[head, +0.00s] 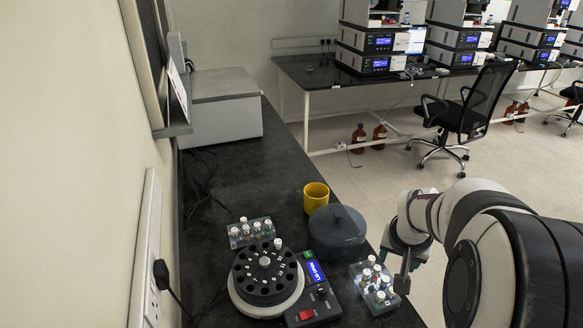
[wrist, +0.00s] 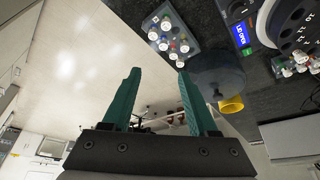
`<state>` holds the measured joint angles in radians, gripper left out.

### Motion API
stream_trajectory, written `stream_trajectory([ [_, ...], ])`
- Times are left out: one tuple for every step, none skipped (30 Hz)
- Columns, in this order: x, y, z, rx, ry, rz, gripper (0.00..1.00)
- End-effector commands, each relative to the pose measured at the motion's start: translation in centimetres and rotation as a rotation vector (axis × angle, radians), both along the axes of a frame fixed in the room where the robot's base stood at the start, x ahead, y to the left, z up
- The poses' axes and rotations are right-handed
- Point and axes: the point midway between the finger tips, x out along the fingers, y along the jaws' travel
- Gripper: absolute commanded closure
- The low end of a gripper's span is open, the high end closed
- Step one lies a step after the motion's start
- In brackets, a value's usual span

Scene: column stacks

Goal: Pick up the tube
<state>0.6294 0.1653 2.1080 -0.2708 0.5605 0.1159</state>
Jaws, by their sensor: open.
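Several capped tubes stand in a clear rack (head: 378,306) at the right front of the black bench. This rack also shows in the wrist view (wrist: 188,51), with white, red and blue caps. Several more tubes stand in a second rack (head: 251,234) behind the centrifuge. A white-capped tube (head: 278,243) shows at the rotor's rim. Which tube is meant cannot be told. My gripper (head: 403,276) is just right of the right-hand rack in the head view. In the wrist view its teal fingers (wrist: 158,73) are apart with nothing between them, and the rack lies beyond their tips.
The centrifuge (head: 243,299) has its dark rotor uncovered. A grey dome lid (head: 337,232) and a yellow cup (head: 316,196) stand behind the right-hand rack. A grey box (head: 222,106) is at the bench's far end. The bench between box and cup is mostly clear.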

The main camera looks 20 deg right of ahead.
Motion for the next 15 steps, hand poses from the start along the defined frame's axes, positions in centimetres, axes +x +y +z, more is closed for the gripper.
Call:
stream_trajectory([
  [0.2,-0.5,-1.0,-0.001,0.002,-0.003,0.41],
  [0.4,-0.7,-1.7,0.000,0.003,-0.003,0.41],
  [0.7,-0.9,-2.9,0.001,0.003,-0.001,0.41],
  [1.0,-1.1,-3.7,0.002,0.004,-0.001,0.41],
  [1.2,-1.3,-4.6,0.002,0.005,0.000,0.41],
  [1.5,-1.6,-5.7,0.001,0.004,0.000,0.41],
  [1.7,-1.8,-6.4,0.001,0.004,0.000,0.41],
  [2.0,-2.0,-7.1,0.001,0.003,0.001,0.41],
  [2.2,-2.3,-7.9,0.000,0.003,0.001,0.41],
  [2.3,-2.4,-8.3,0.000,0.002,0.001,0.41],
  [2.5,-2.5,-8.7,0.000,0.002,0.001,0.41],
  [2.6,-2.6,-9.1,0.000,0.002,0.001,0.41],
  [2.7,-2.7,-9.4,0.000,0.002,0.001,0.41],
  [2.8,-2.7,-9.7,0.000,0.002,0.001,0.41],
  [3.0,-2.7,-10.5,0.000,0.003,0.002,0.41],
])
